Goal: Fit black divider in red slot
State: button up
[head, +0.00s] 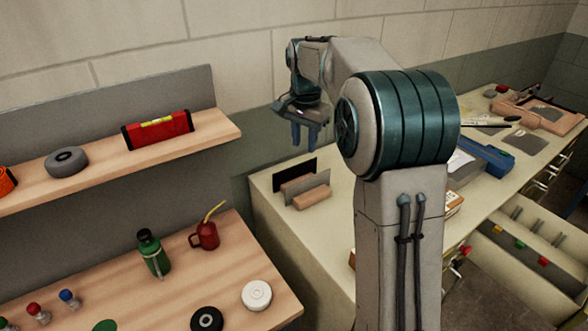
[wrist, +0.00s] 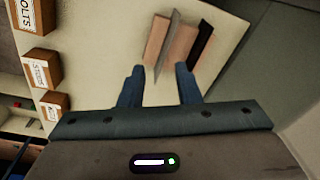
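The black divider (head: 287,174) stands upright in a wooden holder (head: 312,198) on the bench, behind a grey divider (head: 318,181). In the wrist view the black divider (wrist: 203,41) is on the right and the grey divider (wrist: 168,45) on the left. My gripper (head: 304,137) is above the holder, open and empty. In the wrist view my gripper's fingers (wrist: 159,84) point toward the holder, apart from both dividers. The open drawer (head: 525,272) at lower right has slots with coloured markers, among them a red marker (head: 544,262).
Labelled boxes (wrist: 40,67) stand on the bench at left in the wrist view. A blue tool (head: 487,155) lies on the bench beyond my arm. A wooden shelf with a red level (head: 158,130) is at left. My arm hides part of the bench.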

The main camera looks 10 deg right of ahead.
jog(key=w+f+m+g+p, duration=0.1)
jog(key=w+f+m+p, duration=0.25)
jog(key=w, duration=0.75)
jog(key=m, duration=0.1)
send_over(296, 166)
jog(key=f, duration=0.8)
jog(key=shift+d, duration=0.25)
jog(key=shift+w+a+f+p, duration=0.1)
jog(key=shift+f+p, duration=0.15)
jog(key=shift+f, duration=0.65)
jog(key=shift+s+a+f+p, duration=0.1)
jog(key=shift+f+p, duration=0.15)
jog(key=shift+f, duration=0.65)
jog(key=shift+w+a+f+p, duration=0.1)
jog(key=shift+f+p, duration=0.15)
jog(key=shift+f, duration=0.65)
grip_shut()
